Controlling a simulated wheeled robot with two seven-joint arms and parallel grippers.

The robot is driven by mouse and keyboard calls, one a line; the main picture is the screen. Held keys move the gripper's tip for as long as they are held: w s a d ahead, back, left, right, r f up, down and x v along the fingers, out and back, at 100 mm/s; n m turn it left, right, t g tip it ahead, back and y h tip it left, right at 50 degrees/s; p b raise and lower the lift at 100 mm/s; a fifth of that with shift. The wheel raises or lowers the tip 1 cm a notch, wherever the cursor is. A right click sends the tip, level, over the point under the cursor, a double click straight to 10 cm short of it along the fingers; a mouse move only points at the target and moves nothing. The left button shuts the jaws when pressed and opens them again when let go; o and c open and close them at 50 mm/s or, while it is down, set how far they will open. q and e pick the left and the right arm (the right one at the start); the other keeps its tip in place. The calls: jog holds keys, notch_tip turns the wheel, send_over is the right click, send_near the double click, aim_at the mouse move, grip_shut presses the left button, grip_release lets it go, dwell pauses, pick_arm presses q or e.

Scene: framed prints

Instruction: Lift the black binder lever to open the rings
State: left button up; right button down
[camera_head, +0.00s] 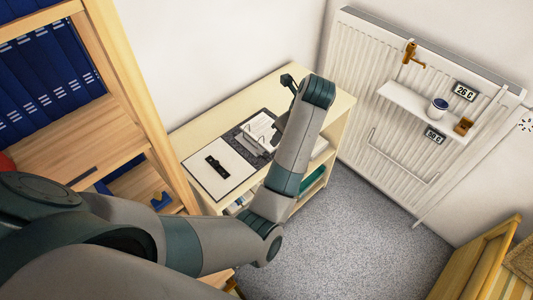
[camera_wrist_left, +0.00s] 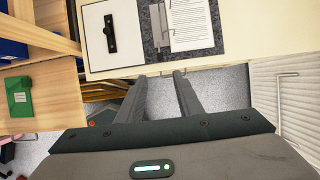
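An open binder with a dark speckled cover (camera_head: 236,133) lies on the low cabinet; its cover also shows in the wrist view (camera_wrist_left: 147,42). Its right side holds white paper (camera_wrist_left: 190,24) beside a metal ring mechanism (camera_wrist_left: 159,32). A black elongated part (camera_wrist_left: 110,33) with a rounded end lies on the white left panel; it also shows in the head view (camera_head: 216,165). My left gripper (camera_wrist_left: 162,75) is open and empty, its fingertips overlapping the cabinet's front edge in the wrist view, apart from the black part. In the head view my forearm hides most of it. My right gripper is not in view.
The low cabinet (camera_head: 189,143) stands against the wall. A wooden shelf (camera_head: 85,140) with blue binders (camera_head: 45,75) rises at its left. A white radiator (camera_head: 370,105) with a small shelf holding a cup (camera_head: 438,108) is at the right. The carpet (camera_head: 345,235) in front is clear.

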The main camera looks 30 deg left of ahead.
aim_at(266, 156)
pick_arm(q)
jog(key=p+x, duration=0.3)
jog(key=x, duration=1.3)
jog(key=shift+a, duration=0.1)
jog(key=shift+w+a+f+p, duration=0.2)
jog(key=shift+f+p, duration=0.1)
jog(key=shift+f, duration=0.35)
grip_shut()
